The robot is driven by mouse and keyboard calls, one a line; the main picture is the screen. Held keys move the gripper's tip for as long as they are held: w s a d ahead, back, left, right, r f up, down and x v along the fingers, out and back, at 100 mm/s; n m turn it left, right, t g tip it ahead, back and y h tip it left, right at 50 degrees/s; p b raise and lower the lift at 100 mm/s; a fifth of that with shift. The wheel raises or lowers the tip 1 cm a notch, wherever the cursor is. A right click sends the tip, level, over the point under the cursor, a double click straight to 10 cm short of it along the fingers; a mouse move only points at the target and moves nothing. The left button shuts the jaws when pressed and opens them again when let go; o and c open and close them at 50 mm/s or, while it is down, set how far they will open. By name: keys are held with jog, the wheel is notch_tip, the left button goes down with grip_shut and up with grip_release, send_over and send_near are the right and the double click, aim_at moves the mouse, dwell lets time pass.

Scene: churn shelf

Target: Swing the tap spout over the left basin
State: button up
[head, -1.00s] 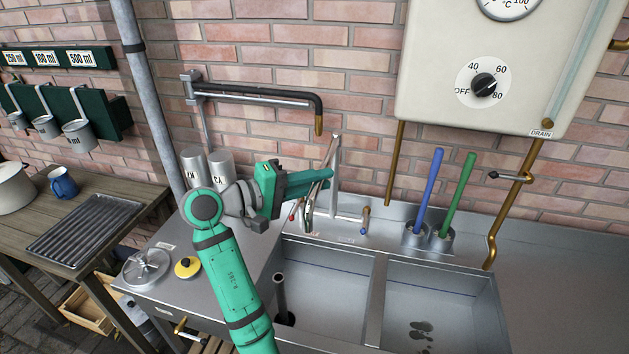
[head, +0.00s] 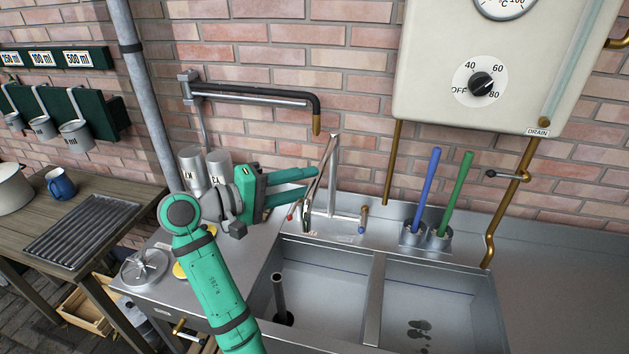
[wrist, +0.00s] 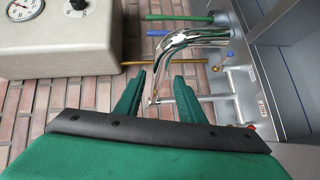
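The chrome tap spout (head: 322,172) rises from the sink's back deck and slants down toward the front left. Its lower end hangs near the back left corner of the left basin (head: 335,275); I cannot tell whether it is over the basin. My gripper (head: 311,181) is at the left of the spout, its two green fingers spread and pointing right. In the wrist view the spout (wrist: 185,42) curves beyond and between the open fingertips (wrist: 160,76). Nothing is held; contact with the spout is unclear.
The right basin (head: 445,295) lies beside the left one. Blue (head: 428,190) and green (head: 459,190) handles stand in cups behind it. A wall pipe (head: 270,92) hangs above my gripper, and a boiler (head: 480,60) is at upper right. Metal cylinders (head: 205,165) stand behind my wrist.

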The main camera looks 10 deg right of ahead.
aim_at(316, 180)
jog(key=v, duration=0.7)
jog(key=x, duration=0.9)
jog(key=shift+d, duration=0.3)
jog(key=shift+w+d, duration=0.25)
jog(key=shift+d, duration=0.2)
jog(key=shift+s+d, duration=0.15)
